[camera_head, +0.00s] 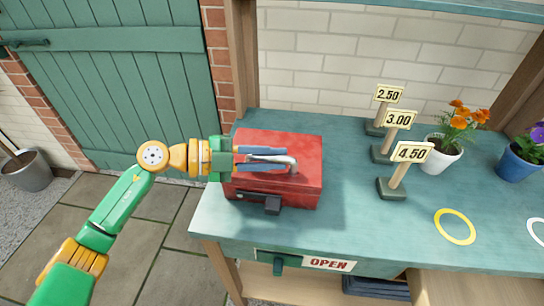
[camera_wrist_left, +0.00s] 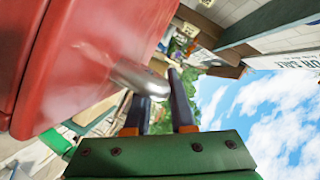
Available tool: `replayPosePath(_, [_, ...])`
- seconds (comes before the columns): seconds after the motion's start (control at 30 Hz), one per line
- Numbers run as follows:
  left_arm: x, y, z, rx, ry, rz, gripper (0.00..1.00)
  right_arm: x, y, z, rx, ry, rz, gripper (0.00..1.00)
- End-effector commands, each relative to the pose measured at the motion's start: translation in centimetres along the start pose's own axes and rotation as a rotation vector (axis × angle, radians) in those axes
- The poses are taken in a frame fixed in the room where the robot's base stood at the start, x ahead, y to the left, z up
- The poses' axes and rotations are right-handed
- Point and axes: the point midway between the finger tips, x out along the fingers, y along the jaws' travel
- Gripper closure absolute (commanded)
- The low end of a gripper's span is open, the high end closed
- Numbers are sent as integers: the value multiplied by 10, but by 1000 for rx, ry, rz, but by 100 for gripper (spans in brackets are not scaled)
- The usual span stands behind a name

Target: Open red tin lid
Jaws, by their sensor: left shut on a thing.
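The red tin (camera_head: 300,188) stands at the left end of the blue-green counter, and its lid (camera_head: 300,145) looks down on it. A silver handle (camera_head: 291,166) is on the lid. My left gripper (camera_head: 284,155) reaches over the lid from the left and is shut on the handle. In the left wrist view the silver handle (camera_wrist_left: 135,76) runs between the fingertips of my left gripper (camera_wrist_left: 158,85), beside the red tin surface (camera_wrist_left: 75,60). A dark catch (camera_head: 272,205) is on the tin's front. My right gripper is not in view.
A white pot (camera_head: 443,157) and a blue pot (camera_head: 516,166) hold flowers. A yellow ring (camera_head: 455,227) marks the counter. The counter between tin and signs is clear.

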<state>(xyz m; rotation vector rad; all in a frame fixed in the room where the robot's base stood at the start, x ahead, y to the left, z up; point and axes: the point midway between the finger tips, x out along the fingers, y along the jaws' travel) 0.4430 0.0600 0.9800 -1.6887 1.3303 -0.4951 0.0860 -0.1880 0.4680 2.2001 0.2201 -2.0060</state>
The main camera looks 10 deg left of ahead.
Motion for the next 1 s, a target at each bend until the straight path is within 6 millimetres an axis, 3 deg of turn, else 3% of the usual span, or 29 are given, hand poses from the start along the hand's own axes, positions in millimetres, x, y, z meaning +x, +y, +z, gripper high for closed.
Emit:
replayPosePath(0.23, [-1, -8, -3, -24, 0, 10, 100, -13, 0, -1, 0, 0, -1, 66])
replayPosePath(0.5, [-3, -38, -8, -162, -3, 69, 100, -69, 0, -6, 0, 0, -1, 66])
replayPosePath(0.7, [0, -57, -4, -299, -5, 129, 100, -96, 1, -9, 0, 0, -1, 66])
replayPosePath(1.0, [5, -75, 8, -457, -7, 198, 100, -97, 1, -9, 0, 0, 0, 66])
